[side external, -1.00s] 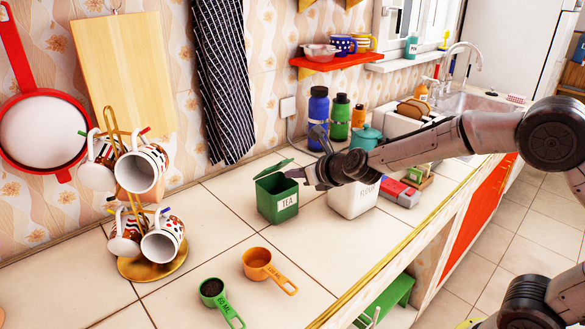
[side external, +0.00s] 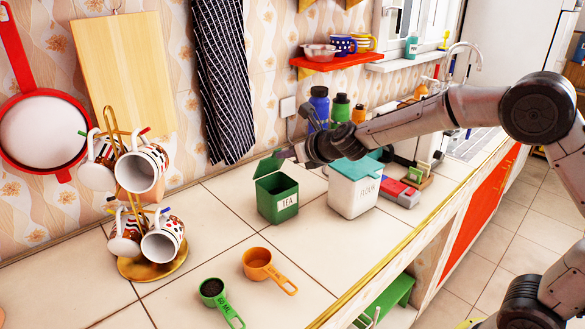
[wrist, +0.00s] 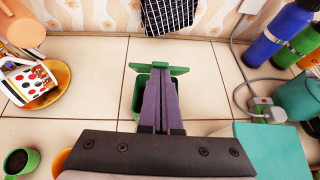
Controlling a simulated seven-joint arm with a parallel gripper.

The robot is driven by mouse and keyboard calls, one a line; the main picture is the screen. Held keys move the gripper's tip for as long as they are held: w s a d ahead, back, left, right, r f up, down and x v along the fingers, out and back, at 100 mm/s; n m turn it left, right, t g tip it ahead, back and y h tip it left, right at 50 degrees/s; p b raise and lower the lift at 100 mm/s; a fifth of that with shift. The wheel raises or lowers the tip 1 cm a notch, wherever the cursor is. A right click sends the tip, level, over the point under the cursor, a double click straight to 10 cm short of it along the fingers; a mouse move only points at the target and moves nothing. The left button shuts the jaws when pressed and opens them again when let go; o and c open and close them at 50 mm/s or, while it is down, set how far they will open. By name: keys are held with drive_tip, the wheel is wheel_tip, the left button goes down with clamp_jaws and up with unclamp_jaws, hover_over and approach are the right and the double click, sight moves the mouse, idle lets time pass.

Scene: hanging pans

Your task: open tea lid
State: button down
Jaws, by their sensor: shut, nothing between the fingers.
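The green tea tin (side external: 278,198), labelled TEA, stands upright on the tiled counter. Its green lid (side external: 268,165) stands tilted up at the tin's back edge, and the tin's mouth shows open. My gripper (side external: 281,153) is shut and empty, with its fingertips close to the raised lid; I cannot tell if they touch. In the wrist view the shut fingers (wrist: 159,75) reach over the tin (wrist: 139,95) and hide much of its mouth, with the lid (wrist: 176,70) showing at their tips.
A white flour tin (side external: 352,195) with a teal lid stands just right of the tea tin. A mug stand (side external: 150,265) is at the left. Green (side external: 213,291) and orange (side external: 258,262) measuring cups lie in front. Bottles (side external: 340,109) stand behind my arm.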

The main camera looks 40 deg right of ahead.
drive_tip(key=shift+w+r, duration=0.7)
drive_tip(key=shift+w, duration=0.35)
drive_tip(key=shift+r, duration=0.75)
drive_tip(key=w+r+v, duration=0.1)
drive_tip(key=r+v, duration=0.1)
drive_tip(key=v, duration=0.9)
idle(0.6)
drive_tip(key=shift+s, duration=0.2)
